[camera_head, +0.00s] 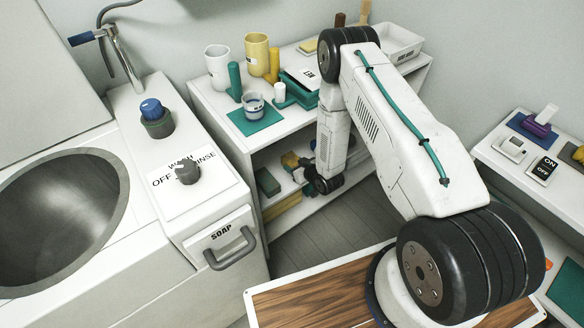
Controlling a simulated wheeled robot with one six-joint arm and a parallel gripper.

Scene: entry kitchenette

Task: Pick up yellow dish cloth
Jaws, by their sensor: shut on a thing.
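My arm reaches down in front of the white shelf unit, and my gripper (300,168) is inside its open lower compartment. The gripper is shut on a small yellow bundle, which looks like the yellow dish cloth (290,160). The cloth shows at the left of the jaws, above the compartment floor. The jaws are small and dark here, and part of the grip is hidden. A flat yellow item (281,208) lies at the front left of the same compartment, near a dark green block (267,182).
The shelf top (300,112) above my gripper holds cups, a teal mat (255,119), a teal box and a white bin (400,44). Grey floor (325,222) is open before the shelf.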

